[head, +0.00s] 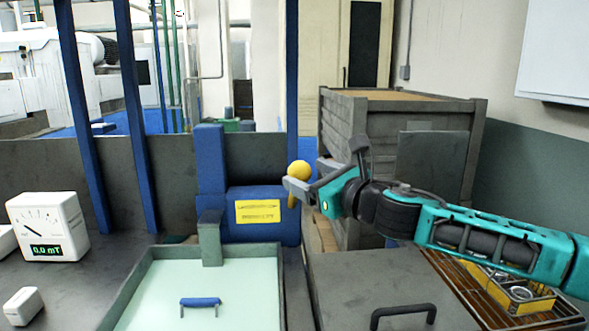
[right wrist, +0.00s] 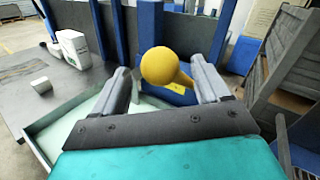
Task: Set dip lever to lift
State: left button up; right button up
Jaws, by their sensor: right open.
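The dip lever has a yellow ball knob (head: 299,170) on a short yellow stem, at the right side of the blue housing (head: 262,232) with a yellow label. In the right wrist view the knob (right wrist: 162,66) sits between my two open fingers, its stem slanting down to the right. My right gripper (head: 300,187) reaches in from the right and is at the knob, open. Whether a finger touches the knob I cannot tell. The stem's lower end is partly hidden by the gripper. My left gripper is not in view.
A pale-green tray (head: 136,288) with a blue handle lies in front of the housing. A white meter (head: 47,226) reading 0.0 mT stands at left. A dark lid (head: 345,270) with a handle and a rack of rings (head: 520,293) are at right. A large grey crate (head: 343,123) stands behind my arm.

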jog(key=shift+x, duration=2.6)
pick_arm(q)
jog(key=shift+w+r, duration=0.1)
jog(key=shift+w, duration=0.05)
pick_arm(e)
jog(key=shift+c, duration=0.3)
